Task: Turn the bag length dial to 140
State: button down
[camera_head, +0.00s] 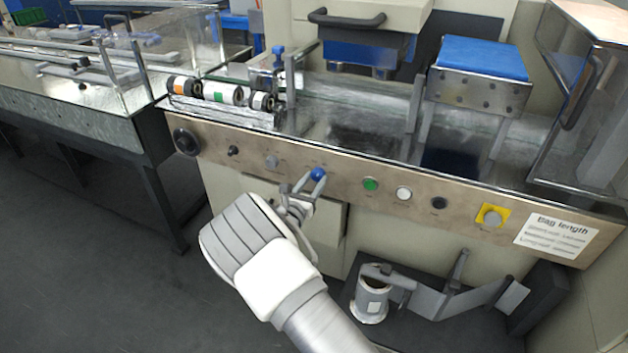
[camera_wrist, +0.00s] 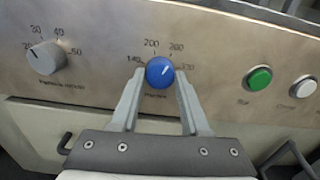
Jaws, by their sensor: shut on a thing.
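The blue bag length dial (camera_wrist: 160,71) sits on the metal front panel, with printed marks around it that include 140 at its left and 200 above. Its white pointer line tilts up and to the right, away from the 140 mark. My gripper (camera_wrist: 159,80) has its two fingers on either side of the dial and is shut on it. In the head view the blue dial (camera_head: 317,174) shows at the fingertips of my gripper (camera_head: 304,184). The label under the dial is too small to read.
A grey dial (camera_wrist: 46,58) is at the left on the panel. A green button (camera_wrist: 258,78) and a white button (camera_wrist: 303,87) are at the right. A yellow-backed knob (camera_head: 492,217) and a "Bag length" sign (camera_head: 556,236) are farther right.

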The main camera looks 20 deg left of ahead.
jog(key=n+p, duration=0.3)
jog(key=n, duration=0.1)
jog(key=shift+r+n, duration=0.1)
jog(key=shift+n, duration=0.3)
jog(key=n+p, duration=0.1)
jog(key=n, duration=0.3)
jog(key=shift+p, duration=0.35)
jog(key=n+p, duration=0.1)
jog(key=n, duration=0.4)
jog(key=shift+d+n, duration=0.1)
jog(key=shift+n, duration=0.3)
jog(key=shift+n+p, duration=0.6)
jog(key=shift+n, duration=1.7)
jog(key=shift+c, duration=1.9)
grip_release()
